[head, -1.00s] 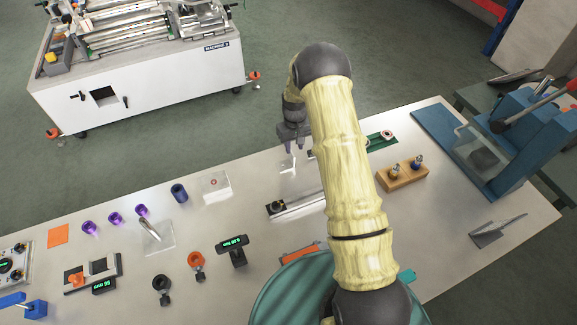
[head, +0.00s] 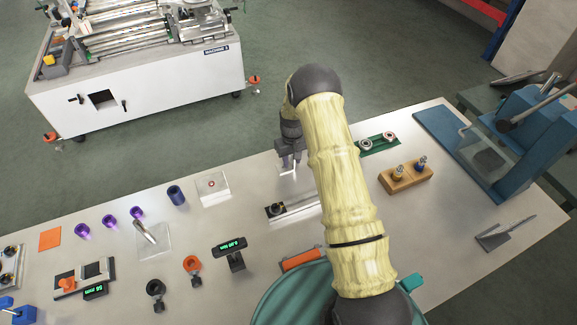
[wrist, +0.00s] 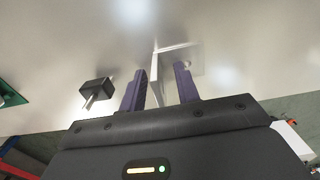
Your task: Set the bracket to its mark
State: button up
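The bracket (wrist: 160,68) is a small shiny metal angle piece on the table top. In the wrist view it shows between and just beyond my two dark purple fingers, with a gap to the left finger; the right finger partly covers its flat side. In the head view the bracket (head: 287,170) is a pale L shape right under my gripper (head: 290,162), which is low over the table. My gripper (wrist: 160,88) is open, its fingers apart on either side of the bracket. I cannot make out the mark.
A metal rail with a black end (head: 277,209) lies just in front of the bracket. A black block with a pin (wrist: 97,90) is beside my fingers. A green plate (head: 378,143) and wooden block (head: 405,177) are right.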

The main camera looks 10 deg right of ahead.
jog(key=shift+w, duration=0.15)
jog(key=shift+a, duration=0.15)
jog(key=shift+d, duration=0.3)
grip_shut()
jog(key=shift+s, duration=0.2)
jog(key=shift+a, duration=0.1)
jog(key=shift+r, duration=0.15)
jog(key=shift+r, duration=0.2)
notch_tip(320, 180, up, 10)
jog(key=b, duration=0.3)
jog(key=shift+f, duration=0.25)
